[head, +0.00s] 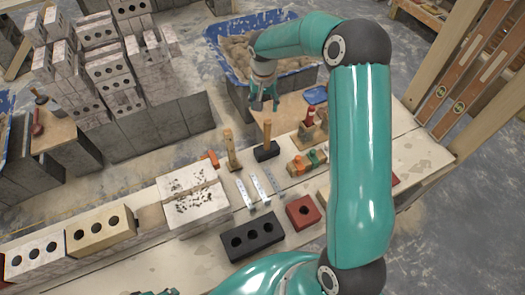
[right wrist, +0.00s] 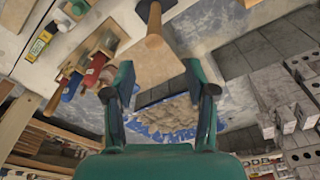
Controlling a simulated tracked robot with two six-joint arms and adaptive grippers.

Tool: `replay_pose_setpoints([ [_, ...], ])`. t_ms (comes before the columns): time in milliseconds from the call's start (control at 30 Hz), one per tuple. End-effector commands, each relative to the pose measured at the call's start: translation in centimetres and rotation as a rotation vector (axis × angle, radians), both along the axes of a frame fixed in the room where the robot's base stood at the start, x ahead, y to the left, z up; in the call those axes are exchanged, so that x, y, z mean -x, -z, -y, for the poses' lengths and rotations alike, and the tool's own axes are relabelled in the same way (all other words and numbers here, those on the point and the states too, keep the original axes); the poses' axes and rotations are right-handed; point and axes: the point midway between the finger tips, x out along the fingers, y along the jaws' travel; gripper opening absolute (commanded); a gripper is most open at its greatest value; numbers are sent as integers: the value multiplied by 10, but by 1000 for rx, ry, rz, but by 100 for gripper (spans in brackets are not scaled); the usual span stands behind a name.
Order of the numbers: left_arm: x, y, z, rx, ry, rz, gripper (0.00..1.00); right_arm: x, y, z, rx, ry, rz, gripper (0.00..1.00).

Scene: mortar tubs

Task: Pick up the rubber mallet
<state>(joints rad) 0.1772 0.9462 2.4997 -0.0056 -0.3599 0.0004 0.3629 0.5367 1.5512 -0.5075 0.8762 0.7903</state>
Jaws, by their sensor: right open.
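The rubber mallet (head: 266,153), with a black head and pale wooden handle, is on the bench's far part in the head view. Its handle rises from the head and looks upright. My right gripper (head: 264,104) is open and empty, beyond the mallet and apart from it. In the right wrist view, the mallet (right wrist: 155,41) shows at the top centre, just above the gap between my open right fingers (right wrist: 157,74). Only a small piece of what may be my left gripper (head: 152,292) shows at the bottom edge of the head view.
Another wooden-handled tool (head: 229,150) stands left of the mallet. Metal strips, a black holed brick (head: 252,238), a red block (head: 303,212) and an orange-green tool (head: 307,162) lie nearby. A blue tub (head: 215,42) of mortar stands behind the bench.

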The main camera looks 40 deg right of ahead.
Motion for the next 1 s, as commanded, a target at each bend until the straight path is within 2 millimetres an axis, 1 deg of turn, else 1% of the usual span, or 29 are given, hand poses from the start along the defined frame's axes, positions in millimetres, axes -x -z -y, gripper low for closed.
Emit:
replay_pose_setpoints([
  [33,0,12,0,0,0,0,40,4,18,5,-1,9,-3,56],
  [200,0,29,0,0,1,0,40,6,56,14,-2,21,-4,56],
  [300,0,37,0,0,1,0,40,6,73,17,-2,23,-3,56],
  [400,0,41,0,0,1,0,40,5,84,19,-1,24,-1,56],
  [667,0,44,0,0,1,1,40,3,98,21,-2,25,-2,56],
  [833,0,46,0,0,1,1,40,-5,121,22,-2,25,-2,56],
  [900,0,51,0,0,1,1,40,-6,132,23,-2,26,-2,56],
  [1000,0,53,0,0,1,1,40,-6,140,24,-2,26,0,56],
])
